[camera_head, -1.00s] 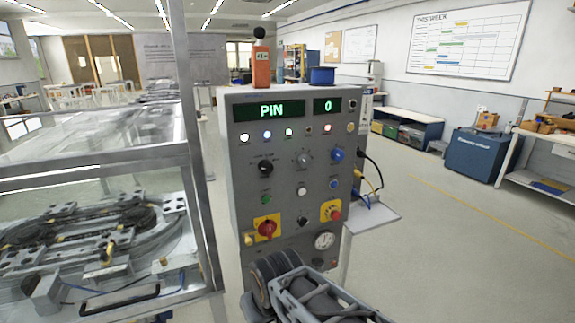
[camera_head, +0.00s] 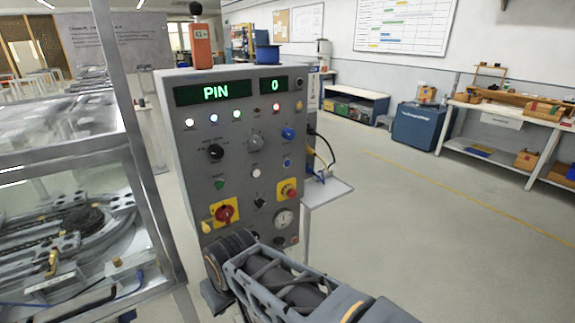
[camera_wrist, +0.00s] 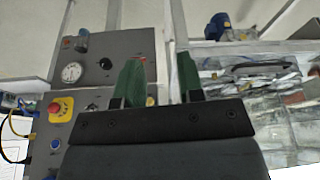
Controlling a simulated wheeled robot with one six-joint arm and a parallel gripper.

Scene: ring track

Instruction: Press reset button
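A grey control panel (camera_head: 240,130) stands at centre in the head view, its display reading "PIN" and "0". On it are a blue button (camera_head: 287,163), a white button (camera_head: 256,173), a green button (camera_head: 219,184), and a red mushroom button on a yellow plate (camera_head: 289,191). The labels are too small to read, so I cannot tell which is reset. The wrist view shows the panel upside down, with the blue button (camera_wrist: 55,144) and red mushroom button (camera_wrist: 55,107) at left. My gripper (camera_wrist: 160,80) is open and empty, its green fingers apart; its distance to the panel is unclear.
A glass-walled, metal-framed track enclosure (camera_head: 130,130) stands close left of the panel. A small shelf (camera_head: 328,192) with cables juts out at the panel's right. An orange device (camera_head: 201,45) and a blue spool (camera_head: 267,54) sit on top. The floor to the right is clear.

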